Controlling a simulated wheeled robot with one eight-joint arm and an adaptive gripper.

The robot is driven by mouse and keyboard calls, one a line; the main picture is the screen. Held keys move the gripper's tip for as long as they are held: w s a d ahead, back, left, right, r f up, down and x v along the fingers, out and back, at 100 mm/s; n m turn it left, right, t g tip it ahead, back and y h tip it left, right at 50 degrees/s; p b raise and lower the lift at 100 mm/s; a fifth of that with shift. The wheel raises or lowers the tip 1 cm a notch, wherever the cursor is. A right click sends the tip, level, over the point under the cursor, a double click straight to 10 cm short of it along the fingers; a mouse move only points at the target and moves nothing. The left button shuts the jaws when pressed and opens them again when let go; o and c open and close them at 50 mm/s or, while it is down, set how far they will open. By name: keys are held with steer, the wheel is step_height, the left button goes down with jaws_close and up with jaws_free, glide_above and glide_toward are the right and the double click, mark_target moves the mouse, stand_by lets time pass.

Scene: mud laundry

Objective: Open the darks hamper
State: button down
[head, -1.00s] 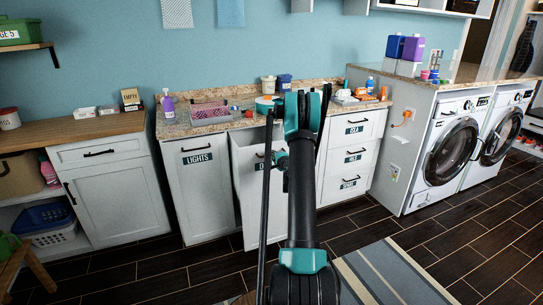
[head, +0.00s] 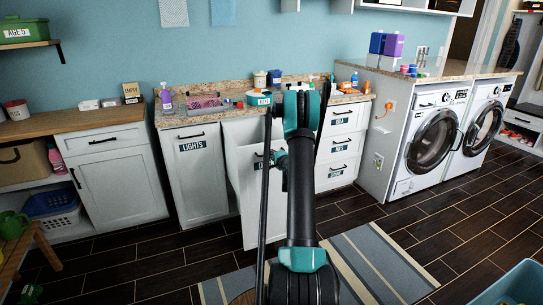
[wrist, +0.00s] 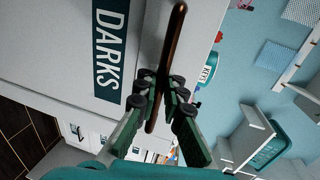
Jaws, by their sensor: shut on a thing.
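The darks hamper (head: 245,200) is a white tilt-out front in the cabinet row, right of the hamper marked LIGHTS (head: 192,165). Its top edge leans out from the cabinet, so it stands partly open. My arm covers its right part in the head view. The wrist view shows its DARKS label (wrist: 110,45) close up and its dark bar handle (wrist: 168,50). My gripper (wrist: 155,95) is shut on the handle, with the fingers on either side of the bar. In the head view my arm hides most of the grip.
Drawers (head: 340,145) stand right of the hamper, and washing machines (head: 432,140) further right. A striped rug (head: 375,265) lies on the dark floor. A wooden stool (head: 30,255) is at left and a blue bin (head: 515,285) at lower right. Floor before the LIGHTS hamper is clear.

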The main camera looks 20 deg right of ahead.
steer(key=c, duration=1.6)
jaws_free()
steer(key=v, duration=1.2)
